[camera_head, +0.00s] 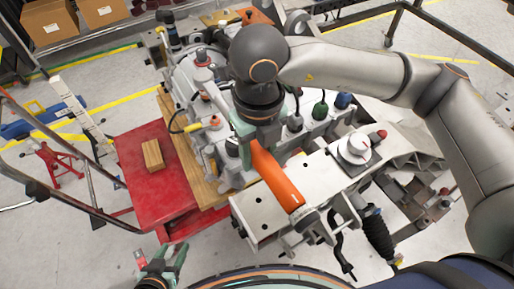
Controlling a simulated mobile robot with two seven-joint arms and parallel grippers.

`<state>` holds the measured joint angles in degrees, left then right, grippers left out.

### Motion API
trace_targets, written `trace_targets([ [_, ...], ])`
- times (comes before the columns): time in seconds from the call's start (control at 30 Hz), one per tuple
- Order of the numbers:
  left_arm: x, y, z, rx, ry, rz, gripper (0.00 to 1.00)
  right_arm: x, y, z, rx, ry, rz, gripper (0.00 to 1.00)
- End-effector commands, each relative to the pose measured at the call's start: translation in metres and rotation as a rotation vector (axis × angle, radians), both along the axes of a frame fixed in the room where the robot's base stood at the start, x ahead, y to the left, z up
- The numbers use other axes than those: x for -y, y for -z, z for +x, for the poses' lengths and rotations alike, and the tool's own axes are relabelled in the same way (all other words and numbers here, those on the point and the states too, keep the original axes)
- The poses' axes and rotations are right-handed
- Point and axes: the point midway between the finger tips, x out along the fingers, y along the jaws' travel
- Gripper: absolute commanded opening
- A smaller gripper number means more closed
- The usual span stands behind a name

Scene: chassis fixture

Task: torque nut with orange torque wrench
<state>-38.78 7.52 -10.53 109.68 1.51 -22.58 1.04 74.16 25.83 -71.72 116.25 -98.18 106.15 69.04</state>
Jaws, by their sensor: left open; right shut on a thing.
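The orange torque wrench (277,181) lies diagonally across the chassis fixture in the middle of the view. My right gripper (250,139), under the dark wrist, is shut on the wrench's upper-left end. The wrench's lower-right end is by a grey metal part at the front edge of a light metal plate (262,212). I cannot make out the nut, nor whether the wrench touches it. My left gripper (161,260) is at the bottom edge, left of centre, open and empty, well apart from the wrench.
A red table (150,195) with a wooden block (153,155) stands left of the fixture. A white round part (355,148) sits on the fixture's right side. Metal rails (75,160) and a red stand (57,168) are at the left. Cardboard boxes (50,22) stand at the upper left.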

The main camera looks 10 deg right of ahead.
Motion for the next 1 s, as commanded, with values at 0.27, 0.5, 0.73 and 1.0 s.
trace_targets([
  [0.27,0.000,0.008,-0.001,-0.002,0.001,0.000,0.58,0.000,0.012,0.001,0.003,0.000,0.003,0.00],
  [0.5,0.000,0.016,-0.001,-0.002,0.001,0.000,0.58,0.000,0.029,0.001,0.003,-0.001,0.002,0.00],
  [0.73,0.000,0.024,-0.001,-0.002,0.001,0.000,0.58,0.000,0.045,0.001,0.003,-0.001,0.003,0.00],
  [1.0,0.000,0.034,-0.001,-0.002,0.001,0.000,0.58,0.000,0.064,0.001,0.003,0.000,0.002,0.00],
])
